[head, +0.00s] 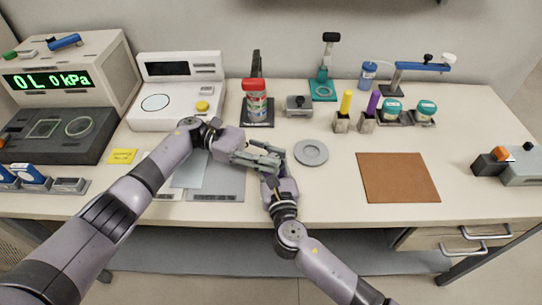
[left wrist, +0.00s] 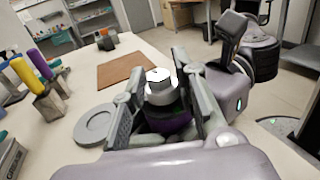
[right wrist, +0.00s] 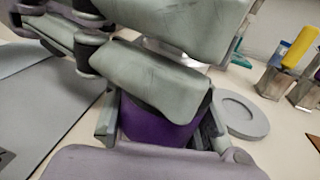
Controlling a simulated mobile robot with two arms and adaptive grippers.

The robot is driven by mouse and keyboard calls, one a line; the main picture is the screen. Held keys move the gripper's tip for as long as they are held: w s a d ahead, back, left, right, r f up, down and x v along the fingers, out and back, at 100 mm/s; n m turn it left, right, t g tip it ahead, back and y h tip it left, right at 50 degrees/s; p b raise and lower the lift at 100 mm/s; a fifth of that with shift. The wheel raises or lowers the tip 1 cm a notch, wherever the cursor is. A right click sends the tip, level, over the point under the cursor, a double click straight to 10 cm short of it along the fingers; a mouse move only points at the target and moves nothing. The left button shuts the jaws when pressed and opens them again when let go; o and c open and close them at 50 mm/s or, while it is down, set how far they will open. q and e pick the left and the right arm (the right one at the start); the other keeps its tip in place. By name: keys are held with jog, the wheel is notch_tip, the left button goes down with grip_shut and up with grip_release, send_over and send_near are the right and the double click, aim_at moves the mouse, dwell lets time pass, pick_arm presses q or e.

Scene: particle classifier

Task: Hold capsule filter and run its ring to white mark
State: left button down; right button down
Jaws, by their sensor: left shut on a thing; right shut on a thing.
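The capsule filter is held between both my grippers above the front middle of the bench. In the left wrist view its white and grey top (left wrist: 160,85) and a purple part lower down (left wrist: 168,122) show between the fingers of my left gripper (left wrist: 160,100). In the head view my left gripper (head: 262,157) hides nearly all of the filter and meets my right gripper (head: 272,170). In the right wrist view my right gripper (right wrist: 160,128) is shut around the purple part (right wrist: 155,125). I cannot make out the white mark.
A grey round holder (head: 311,152) lies just right of the grippers. A brown mat (head: 398,178) is farther right. Grey plates (head: 217,184) lie below my left arm. The bench between holder and mat is clear.

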aim_at(271, 155)
pick_arm(q)
jog(key=shift+r+m+g, duration=0.1)
jog(key=shift+m+g, duration=0.2)
jog(key=shift+g, duration=0.1)
jog(key=c, duration=1.5)
grip_release()
notch_tip(271, 155, up, 10)
jog(key=shift+o, duration=0.7)
